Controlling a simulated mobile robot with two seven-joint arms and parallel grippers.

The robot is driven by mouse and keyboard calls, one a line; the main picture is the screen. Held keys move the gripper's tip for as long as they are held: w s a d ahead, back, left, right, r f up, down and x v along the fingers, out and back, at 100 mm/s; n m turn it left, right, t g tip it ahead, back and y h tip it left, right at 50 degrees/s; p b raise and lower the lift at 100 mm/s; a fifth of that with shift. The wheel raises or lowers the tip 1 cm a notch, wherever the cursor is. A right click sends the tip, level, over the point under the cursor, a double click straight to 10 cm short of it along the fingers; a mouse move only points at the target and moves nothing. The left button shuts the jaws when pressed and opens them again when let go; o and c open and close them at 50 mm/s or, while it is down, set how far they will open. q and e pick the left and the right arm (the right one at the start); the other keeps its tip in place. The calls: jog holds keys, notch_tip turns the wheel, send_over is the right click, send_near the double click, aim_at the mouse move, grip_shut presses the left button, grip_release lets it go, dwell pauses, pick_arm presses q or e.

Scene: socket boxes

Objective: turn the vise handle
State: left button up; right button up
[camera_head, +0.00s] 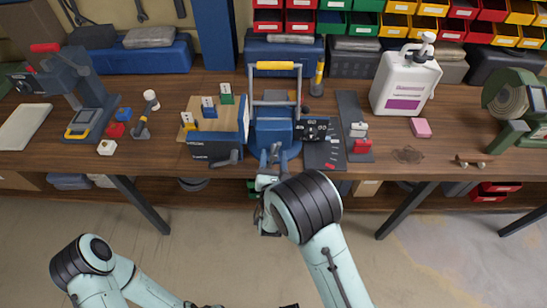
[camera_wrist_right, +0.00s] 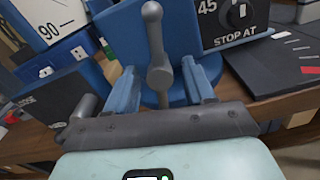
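The blue vise (camera_head: 272,132) stands near the table's front edge, in the middle of the head view. In the right wrist view its grey handle (camera_wrist_right: 157,50) is a bar with a rounded end, upright in the picture, with a thicker hub below. My right gripper (camera_wrist_right: 160,88) is open, with one finger on each side of the handle and visible gaps between. In the head view the right gripper (camera_head: 270,154) is at the vise's front, and my arm partly hides it.
A dark box (camera_head: 208,153) with a wooden block and small flags stands close left of the vise. A black dial panel marked "STOP AT" (camera_wrist_right: 236,22) is close on the right. A white jug (camera_head: 405,84) stands farther right. The floor in front is clear.

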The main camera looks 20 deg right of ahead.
pick_arm(q)
jog(key=shift+s+f+b, duration=0.25)
jog(key=shift+f+b, duration=0.3)
jog(key=shift+f, duration=0.05)
jog(key=shift+s+f+b, duration=0.25)
jog(key=shift+f+b, duration=0.25)
jog(key=shift+f, duration=0.1)
pick_arm(e)
jog(key=v, duration=1.3)
jog(key=shift+s, duration=0.2)
pick_arm(q)
jog(key=shift+r, duration=0.1)
pick_arm(e)
jog(key=shift+w+r, duration=0.1)
jog(key=shift+w, duration=0.05)
